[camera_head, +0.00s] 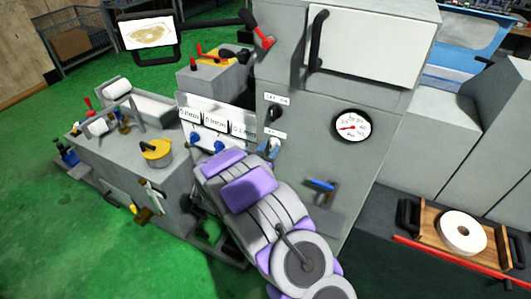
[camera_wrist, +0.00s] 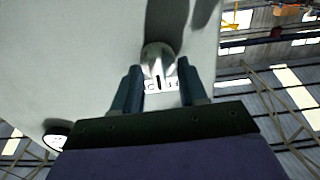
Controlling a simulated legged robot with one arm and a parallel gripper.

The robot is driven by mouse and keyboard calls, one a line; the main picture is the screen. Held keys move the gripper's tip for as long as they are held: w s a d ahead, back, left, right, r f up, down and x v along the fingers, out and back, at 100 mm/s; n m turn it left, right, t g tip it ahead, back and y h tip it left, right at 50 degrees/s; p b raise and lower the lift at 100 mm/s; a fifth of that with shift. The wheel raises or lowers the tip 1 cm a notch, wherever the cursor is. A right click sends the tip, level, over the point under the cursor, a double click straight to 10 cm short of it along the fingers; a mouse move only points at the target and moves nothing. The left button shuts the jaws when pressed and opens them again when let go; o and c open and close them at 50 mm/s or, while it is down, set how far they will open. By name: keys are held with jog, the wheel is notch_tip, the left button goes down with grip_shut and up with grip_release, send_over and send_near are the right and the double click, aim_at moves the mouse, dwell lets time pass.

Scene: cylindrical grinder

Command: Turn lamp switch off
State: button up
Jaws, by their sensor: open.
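A rotary switch (camera_wrist: 158,58) with a rounded silver-grey knob stands on the grey machine front in the wrist view. A white label (camera_wrist: 161,86) with dark marks sits beside it. I cannot read the label well enough to say this is the lamp switch. My gripper (camera_wrist: 159,68) is open, with one dark teal finger on each side of the knob; contact is unclear. In the head view, my gripper (camera_head: 270,147) is at the lower of two labelled switches and partly hides it. The upper switch (camera_head: 275,112) has a black knob.
A round gauge (camera_head: 352,126) is right of the switches. A blue-handled lever (camera_head: 320,186) is below them. A white door (camera_head: 365,45) with a black handle is above. Blue knobs (camera_head: 219,146) are on the left panel. A wooden tray (camera_head: 430,215) holds a white wheel.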

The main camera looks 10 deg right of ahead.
jog(key=v, duration=1.7)
jog(key=shift+a+b, duration=0.25)
jog(key=shift+b, duration=0.1)
jog(key=shift+s, duration=0.1)
jog(key=shift+f, duration=0.1)
